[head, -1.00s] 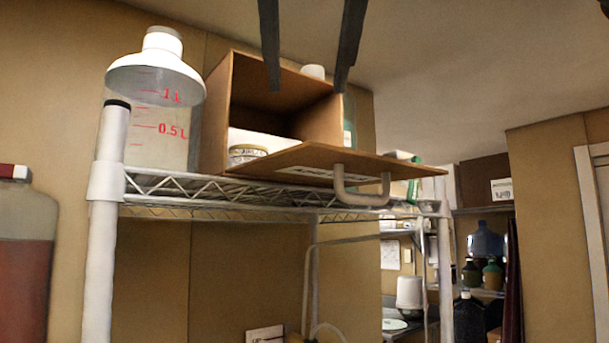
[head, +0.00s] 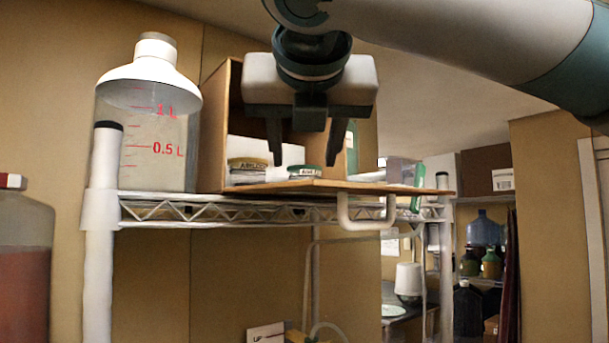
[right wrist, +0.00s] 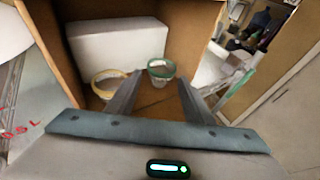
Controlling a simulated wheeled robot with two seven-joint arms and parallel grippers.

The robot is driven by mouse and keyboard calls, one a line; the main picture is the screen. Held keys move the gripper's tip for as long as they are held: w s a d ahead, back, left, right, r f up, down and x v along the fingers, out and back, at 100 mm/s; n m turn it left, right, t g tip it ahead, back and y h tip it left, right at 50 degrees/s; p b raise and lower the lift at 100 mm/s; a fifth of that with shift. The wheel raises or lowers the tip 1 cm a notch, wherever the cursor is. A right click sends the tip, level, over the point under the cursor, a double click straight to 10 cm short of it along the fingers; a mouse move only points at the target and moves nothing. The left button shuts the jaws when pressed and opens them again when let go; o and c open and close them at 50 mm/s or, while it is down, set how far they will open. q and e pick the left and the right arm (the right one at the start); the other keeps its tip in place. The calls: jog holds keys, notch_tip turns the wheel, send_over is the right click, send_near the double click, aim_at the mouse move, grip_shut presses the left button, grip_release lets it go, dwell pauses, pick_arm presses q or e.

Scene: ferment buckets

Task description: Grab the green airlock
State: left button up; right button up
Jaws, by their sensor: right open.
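The green airlock (head: 304,172) is a small round tub with a green rim and a label, inside the open wooden box on the shelf. It also shows in the right wrist view (right wrist: 161,70), standing to the right of a yellow-rimmed tub. My right gripper (head: 308,160) hangs in front of the box opening with its two fingers apart. In the right wrist view the right gripper (right wrist: 160,78) is open and empty, and the green airlock appears between and beyond the fingertips. My left gripper is not in view.
The yellow airlock (head: 248,170) stands left of the green one. The wooden box (head: 219,130) has its door (head: 290,187) folded down, with a handle at the front. A large marked bottle (head: 150,125) stands left of the box on the wire shelf (head: 200,212).

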aim_at(305, 167)
jog(key=shift+w, duration=0.1)
dwell(0.3)
jog(key=shift+p+x, duration=0.8)
jog(key=shift+p, duration=0.05)
jog(key=p+x, duration=0.1)
jog(key=x, duration=0.2)
jog(key=shift+d+p, duration=0.1)
jog(key=shift+p, duration=0.3)
jog(key=shift+w+f, duration=0.15)
jog(key=shift+w, duration=0.2)
jog(key=shift+s, duration=0.1)
jog(key=c, duration=0.8)
